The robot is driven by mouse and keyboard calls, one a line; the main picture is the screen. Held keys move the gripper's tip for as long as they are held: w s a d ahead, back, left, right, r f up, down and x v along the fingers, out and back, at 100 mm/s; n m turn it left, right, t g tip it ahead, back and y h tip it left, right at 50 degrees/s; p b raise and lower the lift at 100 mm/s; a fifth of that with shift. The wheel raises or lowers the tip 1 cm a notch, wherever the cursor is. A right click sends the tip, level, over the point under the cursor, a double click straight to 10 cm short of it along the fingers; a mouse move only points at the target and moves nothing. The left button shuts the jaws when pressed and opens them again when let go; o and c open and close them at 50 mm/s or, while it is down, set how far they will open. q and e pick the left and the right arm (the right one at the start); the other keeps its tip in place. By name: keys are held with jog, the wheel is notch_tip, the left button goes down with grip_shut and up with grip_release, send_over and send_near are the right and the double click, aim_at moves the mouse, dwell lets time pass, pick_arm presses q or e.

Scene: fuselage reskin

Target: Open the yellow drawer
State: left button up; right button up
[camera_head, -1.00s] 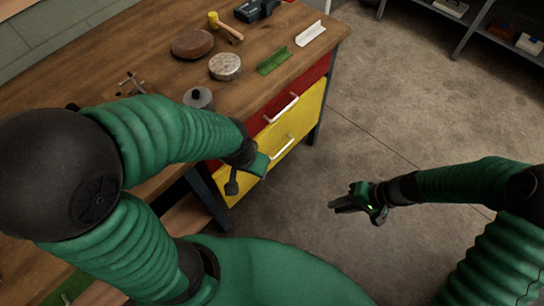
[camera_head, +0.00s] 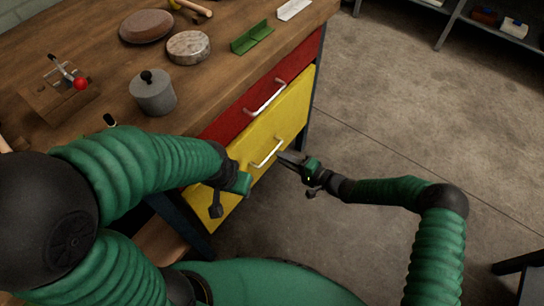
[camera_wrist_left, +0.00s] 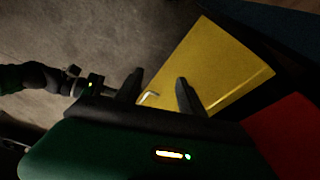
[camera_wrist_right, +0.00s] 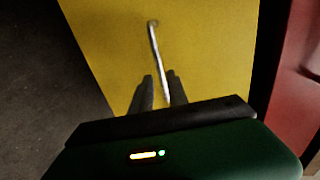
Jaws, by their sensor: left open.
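The yellow drawer (camera_head: 292,106) is under a red drawer in the wooden workbench. Its front looks flush or nearly so. Its pale bar handle (camera_head: 266,154) also shows in the right wrist view (camera_wrist_right: 156,50). My right gripper (camera_head: 283,157) is at the handle's right end. In the right wrist view its fingers (camera_wrist_right: 161,80) are apart, with the handle's lower end between them; I cannot tell whether they touch it. My left gripper (camera_head: 240,184) is in front of the drawer's left part. Its fingers (camera_wrist_left: 158,88) are open and empty in the left wrist view.
The red drawer (camera_head: 262,95) has its own pale handle. The floor (camera_head: 420,110) to the right is clear.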

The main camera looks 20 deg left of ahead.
aim_at(272, 152)
jog(key=b+x, duration=0.1)
jog(key=x, duration=0.4)
jog(key=shift+f, duration=0.1)
jog(key=shift+a+b, duration=0.25)
jog(key=shift+b, duration=0.05)
grip_shut()
jog(key=shift+d, duration=0.1)
dwell(0.8)
